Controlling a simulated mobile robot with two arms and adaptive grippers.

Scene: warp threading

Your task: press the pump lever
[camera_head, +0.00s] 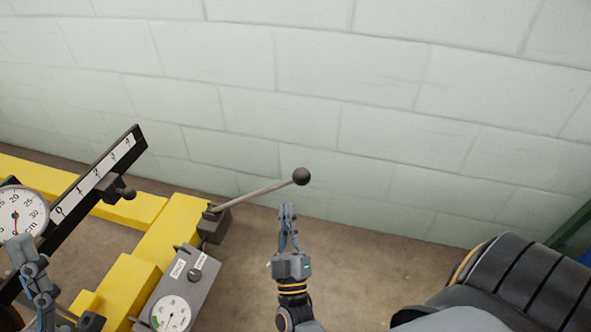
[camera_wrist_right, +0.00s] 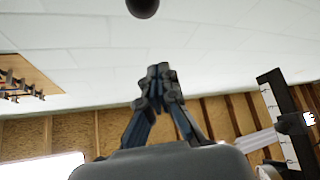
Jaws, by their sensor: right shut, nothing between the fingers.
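The pump lever (camera_head: 256,192) is a thin metal rod with a dark ball knob (camera_head: 302,176). It rises to the right from a dark bracket on the yellow frame. My right gripper (camera_head: 288,208) is shut and empty, a little below the knob in the head view, apart from it in the picture. In the right wrist view the knob (camera_wrist_right: 142,6) shows at the top edge, beyond the shut fingertips (camera_wrist_right: 158,70). My left gripper (camera_head: 20,245) is at the lower left, in front of the round dial; its fingers are too unclear to judge.
A grey box with a gauge and a knob (camera_head: 182,285) stands on the yellow frame (camera_head: 170,235). A black numbered scale bar (camera_head: 95,185) and a round dial (camera_head: 20,212) are at the left. A pale block wall (camera_head: 400,100) is behind. Brown floor right of my right gripper is clear.

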